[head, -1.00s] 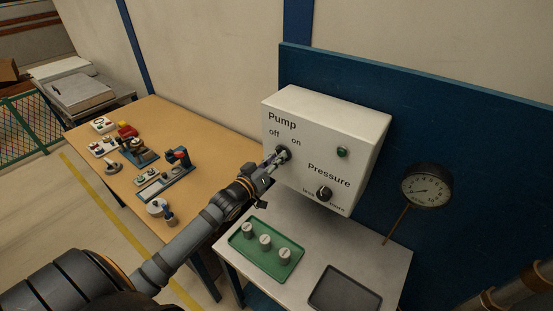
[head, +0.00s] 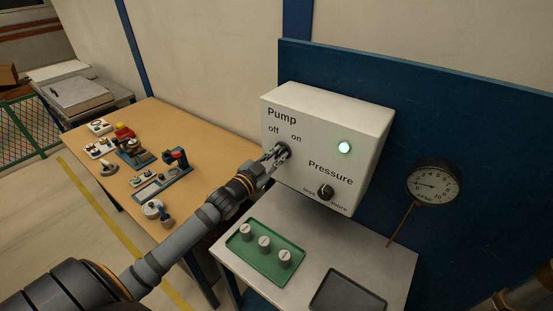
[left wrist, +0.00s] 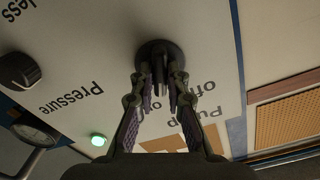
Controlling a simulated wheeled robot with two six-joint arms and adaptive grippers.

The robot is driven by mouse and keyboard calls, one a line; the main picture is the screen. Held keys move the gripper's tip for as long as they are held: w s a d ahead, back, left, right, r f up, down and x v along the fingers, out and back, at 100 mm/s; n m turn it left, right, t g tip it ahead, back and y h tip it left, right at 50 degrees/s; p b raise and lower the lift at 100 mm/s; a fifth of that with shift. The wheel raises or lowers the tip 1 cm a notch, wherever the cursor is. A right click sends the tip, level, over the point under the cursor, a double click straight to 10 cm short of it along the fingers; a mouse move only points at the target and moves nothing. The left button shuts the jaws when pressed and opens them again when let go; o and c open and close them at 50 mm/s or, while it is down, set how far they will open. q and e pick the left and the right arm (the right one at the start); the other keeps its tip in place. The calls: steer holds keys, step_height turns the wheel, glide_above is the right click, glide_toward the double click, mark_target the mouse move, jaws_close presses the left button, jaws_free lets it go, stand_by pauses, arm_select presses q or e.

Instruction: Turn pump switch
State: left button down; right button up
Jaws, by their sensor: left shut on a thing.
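The white control box (head: 325,115) hangs on the blue panel, with "Pump off on" at its upper left. The round dark pump switch (left wrist: 157,50) shows in the left wrist view between my fingers. My left gripper (head: 276,155) is shut on this switch, and its fingers hide most of it in the head view. The green lamp (head: 344,147) on the box is lit, and it also glows in the left wrist view (left wrist: 98,140). The pressure knob (head: 325,192) sits lower right on the box, untouched. My right gripper is not in view.
A round gauge (head: 434,183) stands right of the box. Below are a green tray (head: 240,247) with three grey cylinders and an empty dark tray (head: 350,292) on a light table. A wooden bench (head: 205,135) with several parts is at left.

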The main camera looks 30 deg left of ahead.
mark_target(285, 121)
arm_select(q)
steer(key=shift+m, duration=0.5)
steer(key=c, duration=1.3)
jaws_free()
steer(key=shift+w, duration=0.1)
steer(key=shift+c, duration=0.2)
step_height(285, 121, up, 10)
